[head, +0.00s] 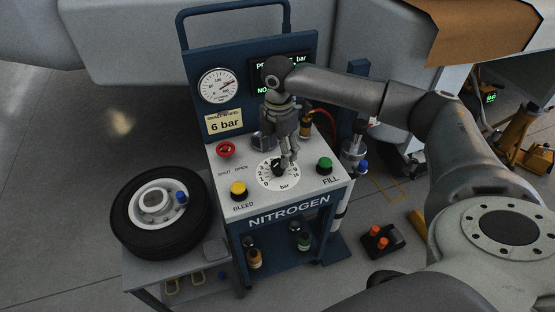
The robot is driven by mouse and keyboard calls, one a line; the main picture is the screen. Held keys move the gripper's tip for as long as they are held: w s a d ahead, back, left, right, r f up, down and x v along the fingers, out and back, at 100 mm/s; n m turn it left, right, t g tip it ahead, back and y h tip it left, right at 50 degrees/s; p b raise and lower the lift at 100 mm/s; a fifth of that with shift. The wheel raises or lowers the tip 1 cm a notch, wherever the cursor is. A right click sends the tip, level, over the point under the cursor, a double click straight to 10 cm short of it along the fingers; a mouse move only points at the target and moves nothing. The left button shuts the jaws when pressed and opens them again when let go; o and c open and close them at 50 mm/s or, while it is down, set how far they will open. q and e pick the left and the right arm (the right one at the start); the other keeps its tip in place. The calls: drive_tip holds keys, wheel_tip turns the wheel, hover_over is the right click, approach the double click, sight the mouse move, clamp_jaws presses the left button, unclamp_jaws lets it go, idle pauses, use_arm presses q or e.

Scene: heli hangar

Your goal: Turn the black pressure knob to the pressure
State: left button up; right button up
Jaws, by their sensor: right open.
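The black pressure knob (278,170) sits in the middle of a white numbered dial (270,182) marked "bar", on the sloped top of the nitrogen cart (240,200). My right gripper (286,162) points down at the knob, its fingertips right at it and partly covering it. It is open; I cannot tell whether the fingers touch the knob. A yellow label (225,122) on the cart's back panel reads "6 bar". A dark display (282,66) with green text is partly hidden by my right arm. My left gripper is not in view.
A round gauge (219,86) is on the back panel. A red knob (226,149), a yellow button (238,188) marked BLEED and a green button (324,166) marked FILL surround the dial. A wheel (133,222) lies on a side stand. An orange-buttoned box (381,241) is on the floor.

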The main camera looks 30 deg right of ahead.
sight(278, 163)
wheel_tip(278, 163, down, 3)
drive_tip(key=shift+f, duration=0.8)
drive_tip(key=c, duration=0.7)
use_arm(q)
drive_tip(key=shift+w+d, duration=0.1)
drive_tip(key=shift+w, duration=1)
use_arm(e)
drive_tip(key=c, duration=0.4)
